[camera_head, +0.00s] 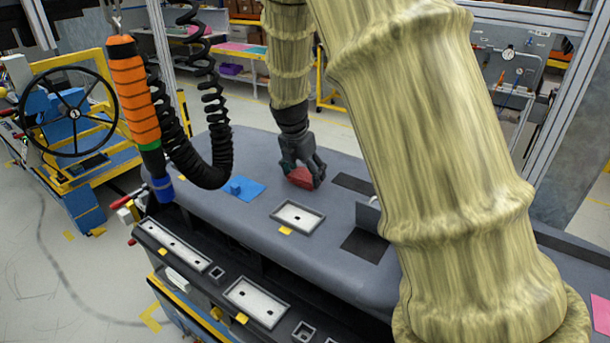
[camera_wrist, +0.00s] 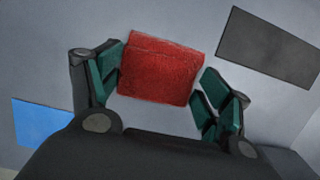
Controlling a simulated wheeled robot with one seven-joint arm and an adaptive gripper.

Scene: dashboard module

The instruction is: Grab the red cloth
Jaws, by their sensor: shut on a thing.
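The red cloth (camera_head: 301,177) is on the grey dashboard top, toward its back middle in the head view. In the wrist view the red cloth (camera_wrist: 160,70) looks like a folded, roughly square pad. My gripper (camera_head: 303,178) points down at it from above. In the wrist view the dark, green-padded fingers of my gripper (camera_wrist: 160,88) are on both sides of the cloth. The left finger touches its edge and the right finger is close against its lower right corner. Whether the cloth is clear of the surface cannot be told.
A blue cloth (camera_head: 241,188) with a small blue piece on it lies left of my gripper. Dark flat patches (camera_head: 353,184) lie to the right. An orange tool (camera_head: 133,88) hangs on a coiled black hose at the left.

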